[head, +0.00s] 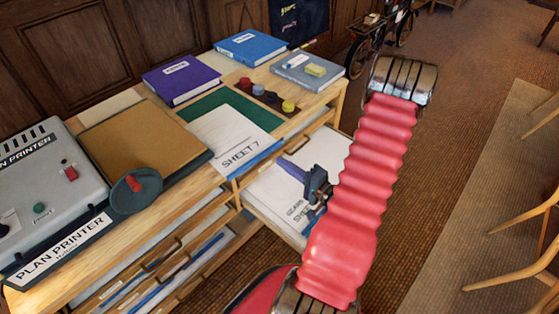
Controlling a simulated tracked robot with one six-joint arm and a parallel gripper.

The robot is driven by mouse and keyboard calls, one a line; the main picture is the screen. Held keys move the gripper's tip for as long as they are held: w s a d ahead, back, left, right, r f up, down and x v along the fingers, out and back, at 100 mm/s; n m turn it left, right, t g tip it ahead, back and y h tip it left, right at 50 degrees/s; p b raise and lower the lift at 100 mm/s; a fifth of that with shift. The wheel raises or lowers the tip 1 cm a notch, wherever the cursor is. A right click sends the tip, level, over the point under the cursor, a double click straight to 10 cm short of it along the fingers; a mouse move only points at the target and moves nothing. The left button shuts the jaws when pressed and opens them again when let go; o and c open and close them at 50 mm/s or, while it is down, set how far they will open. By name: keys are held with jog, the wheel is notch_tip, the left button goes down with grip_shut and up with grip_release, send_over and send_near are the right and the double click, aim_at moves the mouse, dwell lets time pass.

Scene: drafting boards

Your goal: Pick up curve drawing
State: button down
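My gripper (318,194), dark and partly hidden by my red arm, is over a pulled-out drawer (253,207) on the cabinet's right side. Whether its fingers are open or shut does not show. In the drawer lies a white sheet (268,192) with partly covered lettering and a dark blue patch beside the gripper. Contact between gripper and sheet cannot be told. Another white sheet marked "SHEET 7" (222,138) lies on the cabinet top. No drawing in view can be read as the curve drawing.
The cabinet top holds a plan printer (45,180), a brown board (138,135), a purple binder (181,80), a blue binder (250,48), a grey book (300,68) with a yellow block, and a dark strip with knobs (262,100). Chairs (525,230) stand right; floor between is clear.

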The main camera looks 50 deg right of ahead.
jog(key=shift+s+r, duration=0.2)
jog(key=shift+s, duration=0.35)
jog(key=shift+s+r, duration=0.2)
jog(key=shift+s, duration=0.35)
